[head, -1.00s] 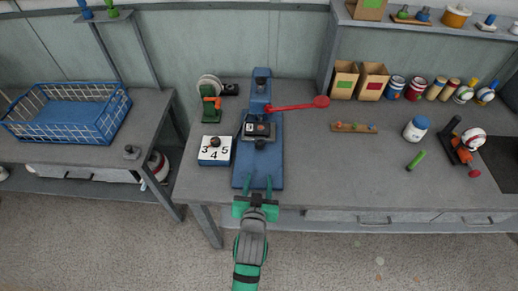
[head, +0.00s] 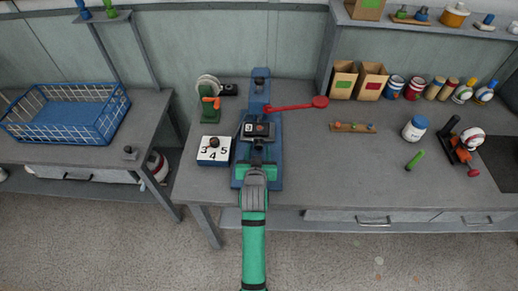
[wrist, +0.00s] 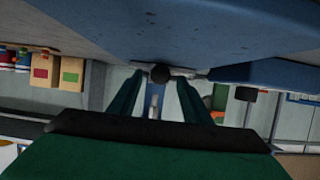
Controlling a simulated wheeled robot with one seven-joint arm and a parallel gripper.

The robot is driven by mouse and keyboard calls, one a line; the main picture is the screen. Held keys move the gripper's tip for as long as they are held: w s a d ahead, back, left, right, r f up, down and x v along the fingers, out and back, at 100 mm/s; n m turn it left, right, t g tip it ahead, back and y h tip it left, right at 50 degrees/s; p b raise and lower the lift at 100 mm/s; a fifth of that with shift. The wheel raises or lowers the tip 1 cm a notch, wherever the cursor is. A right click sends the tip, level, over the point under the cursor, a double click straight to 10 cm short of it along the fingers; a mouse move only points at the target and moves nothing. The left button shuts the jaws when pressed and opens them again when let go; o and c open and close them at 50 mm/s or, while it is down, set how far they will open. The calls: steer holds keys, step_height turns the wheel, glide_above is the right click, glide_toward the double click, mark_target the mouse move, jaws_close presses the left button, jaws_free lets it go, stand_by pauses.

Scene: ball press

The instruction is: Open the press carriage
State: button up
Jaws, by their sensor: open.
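The blue press (head: 277,178) stands on the bench, with its red lever (head: 296,104) pointing right. Its dark carriage (head: 258,129) sits on the blue base in front of the column. A small dark knob (head: 258,143) is at the carriage's front; what looks like this knob (wrist: 159,74) also shows in the wrist view. My gripper (head: 257,155) is over the front of the base, pointing at the carriage. In the wrist view its two green fingers (wrist: 158,92) are apart, with the knob in line between their tips. I cannot tell whether they touch it.
A white number block (head: 214,156) stands close left of the press, and a green device (head: 209,105) behind it. A blue wire basket (head: 70,113) is on the left bench.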

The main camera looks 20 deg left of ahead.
steer(key=shift+x, duration=1)
steer(key=shift+s, duration=0.1)
